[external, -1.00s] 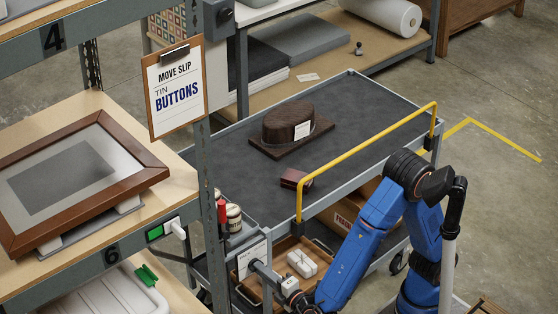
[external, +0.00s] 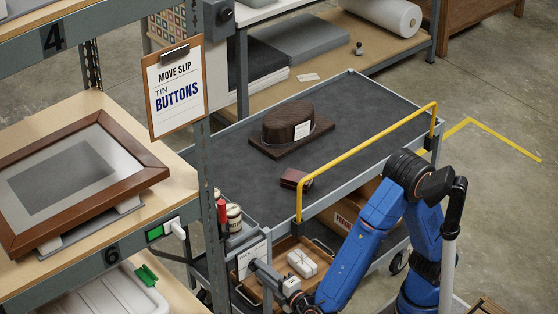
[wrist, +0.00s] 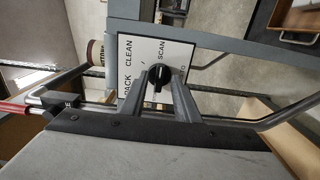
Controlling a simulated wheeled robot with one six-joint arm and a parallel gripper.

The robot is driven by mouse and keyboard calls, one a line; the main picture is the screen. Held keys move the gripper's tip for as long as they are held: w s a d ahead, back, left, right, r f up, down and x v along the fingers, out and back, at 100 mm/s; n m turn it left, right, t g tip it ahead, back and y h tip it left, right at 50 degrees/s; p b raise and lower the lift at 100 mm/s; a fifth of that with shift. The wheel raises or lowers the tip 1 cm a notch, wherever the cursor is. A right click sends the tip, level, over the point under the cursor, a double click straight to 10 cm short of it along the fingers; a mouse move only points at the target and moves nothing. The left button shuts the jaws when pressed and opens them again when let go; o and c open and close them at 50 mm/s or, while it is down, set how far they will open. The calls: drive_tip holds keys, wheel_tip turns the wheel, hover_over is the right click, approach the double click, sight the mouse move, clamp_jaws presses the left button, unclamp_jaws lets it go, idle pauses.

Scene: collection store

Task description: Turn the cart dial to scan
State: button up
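The cart dial (wrist: 158,78) is a black knob on a white label plate (wrist: 140,45) in the wrist view. The plate reads PACK, CLEAN and SCAN, with another word partly hidden at right. My gripper (wrist: 160,77) has one finger on each side of the knob, and the knob fills the gap at the fingertips. The knob's exact pointing is hard to read between the fingers.
A brown hat form (external: 290,122) and a small dark red box (external: 294,179) sit on the cart top. A yellow rail (external: 370,150) runs along its near side. The shelf unit (external: 208,190) stands close at left. A wooden tray (external: 278,270) lies below the cart top.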

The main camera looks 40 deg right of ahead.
drive_tip(key=s, duration=1.7)
drive_tip(key=shift+s, duration=0.2)
drive_tip(key=w+d+r+m+g+h, duration=0.35)
drive_tip(key=w+d+g, duration=0.35)
drive_tip(key=d, duration=0.6)
drive_tip(key=w+d+r+m+g+h, duration=0.2)
drive_tip(key=w+d+m+g+h, duration=0.25)
drive_tip(key=w+d, duration=0.7)
drive_tip(key=s+d+f+m+y, duration=0.1)
drive_tip(key=s+d+m+y, duration=0.1)
drive_tip(key=d, duration=0.8)
drive_tip(key=s+d+f+m+g+y, duration=0.1)
drive_tip(key=s+d+m+y, duration=0.1)
drive_tip(key=d, duration=0.8)
drive_tip(key=s+d+f+m+y, duration=0.1)
drive_tip(key=d+m+y, duration=0.3)
drive_tip(key=d, duration=0.7)
drive_tip(key=shift+s+f+m+g, duration=0.35)
drive_tip(key=shift+s+m, duration=0.2)
drive_tip(key=shift+m, duration=0.45)
